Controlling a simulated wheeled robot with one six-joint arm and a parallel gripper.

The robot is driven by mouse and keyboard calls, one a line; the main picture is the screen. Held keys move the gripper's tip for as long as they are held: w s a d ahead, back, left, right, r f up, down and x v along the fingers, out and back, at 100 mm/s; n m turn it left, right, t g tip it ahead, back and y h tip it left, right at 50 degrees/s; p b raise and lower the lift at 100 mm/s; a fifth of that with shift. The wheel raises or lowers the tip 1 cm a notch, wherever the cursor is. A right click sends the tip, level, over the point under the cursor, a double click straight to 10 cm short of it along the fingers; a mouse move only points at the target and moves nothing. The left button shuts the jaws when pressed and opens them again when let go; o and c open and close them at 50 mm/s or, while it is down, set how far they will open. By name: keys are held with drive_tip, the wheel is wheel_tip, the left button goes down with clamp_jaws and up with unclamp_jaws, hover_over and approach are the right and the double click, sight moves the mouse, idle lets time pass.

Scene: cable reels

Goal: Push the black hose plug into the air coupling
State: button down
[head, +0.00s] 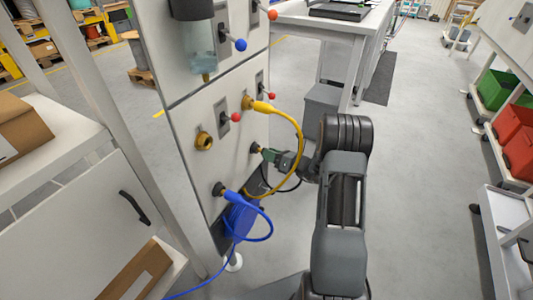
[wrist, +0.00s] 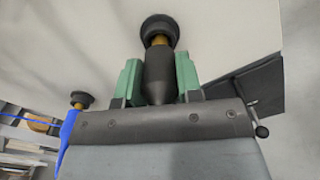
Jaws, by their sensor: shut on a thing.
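My gripper (head: 271,155) is at the front of the upright panel, its green fingers shut on the black hose plug. In the wrist view the black hose plug (wrist: 159,72) sits between the two fingers of my gripper (wrist: 158,78), pointing at the panel. Its brass tip meets the round black air coupling (wrist: 158,25); a short length of brass shows between the black body and the coupling. I cannot tell how deep the tip sits. In the head view the coupling (head: 255,148) is mostly covered by the fingers.
A yellow plug (head: 262,106) with a looping yellow hose sits above my gripper. A blue plug (head: 224,190) with a blue hose is lower left. An empty brass port (head: 204,141) and red-knobbed levers (head: 235,118) are on the panel (head: 180,120).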

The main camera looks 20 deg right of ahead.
drive_tip(key=shift+s+d, duration=0.3)
drive_tip(key=shift+p+v, duration=0.35)
drive_tip(key=shift+v, duration=1.15)
drive_tip(key=p+v, duration=0.1)
drive_tip(key=v, duration=0.5)
idle(0.5)
